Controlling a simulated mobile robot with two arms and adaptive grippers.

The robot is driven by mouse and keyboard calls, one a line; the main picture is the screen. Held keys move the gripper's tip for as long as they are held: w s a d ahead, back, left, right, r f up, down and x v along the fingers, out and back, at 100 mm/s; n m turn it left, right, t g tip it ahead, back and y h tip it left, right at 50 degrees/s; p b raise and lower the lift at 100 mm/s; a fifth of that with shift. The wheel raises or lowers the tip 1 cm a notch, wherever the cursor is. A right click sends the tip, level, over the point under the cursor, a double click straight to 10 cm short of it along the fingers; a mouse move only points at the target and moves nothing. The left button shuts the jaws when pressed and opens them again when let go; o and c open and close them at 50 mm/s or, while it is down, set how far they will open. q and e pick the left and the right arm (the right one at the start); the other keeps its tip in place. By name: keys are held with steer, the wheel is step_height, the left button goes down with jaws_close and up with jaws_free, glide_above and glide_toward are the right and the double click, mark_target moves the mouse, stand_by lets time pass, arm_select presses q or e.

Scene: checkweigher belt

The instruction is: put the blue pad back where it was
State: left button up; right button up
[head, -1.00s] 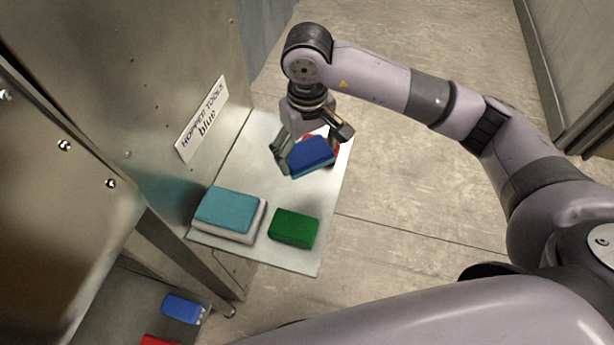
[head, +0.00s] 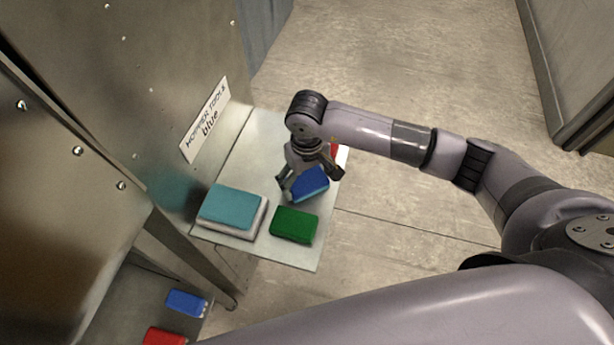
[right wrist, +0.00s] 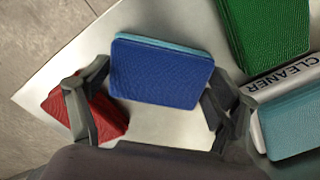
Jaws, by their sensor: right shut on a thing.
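The blue pad (head: 310,185), with a lighter blue layer on its far side, is between the fingers of my right gripper (head: 308,180). The gripper is shut on it, over the far right part of the small metal shelf (head: 262,143). In the right wrist view the blue pad (right wrist: 160,75) shows its broad face, tilted slightly, with a finger at each side. I cannot tell whether it touches the shelf. A sign (head: 205,118) on the panel above the shelf reads "HOPPER TOOLS blue". My left gripper is not in view.
A green pad (head: 294,225) lies at the shelf's front. A teal pad (head: 230,206) lies on a white block lettered "CLEANER" (right wrist: 290,82). A red pad (right wrist: 105,118) is partly hidden behind a finger. Blue (head: 186,302) and red (head: 164,337) items sit lower left.

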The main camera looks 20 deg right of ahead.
mark_target(307, 181)
steer(key=shift+f, duration=0.1)
steer(key=o, duration=0.9)
steer(key=shift+o, duration=0.2)
steer(key=shift+r, duration=0.25)
steer(key=shift+w+r, duration=0.1)
steer(key=shift+r, duration=0.25)
step_height(307, 181, up, 11)
steer(key=b, duration=0.3)
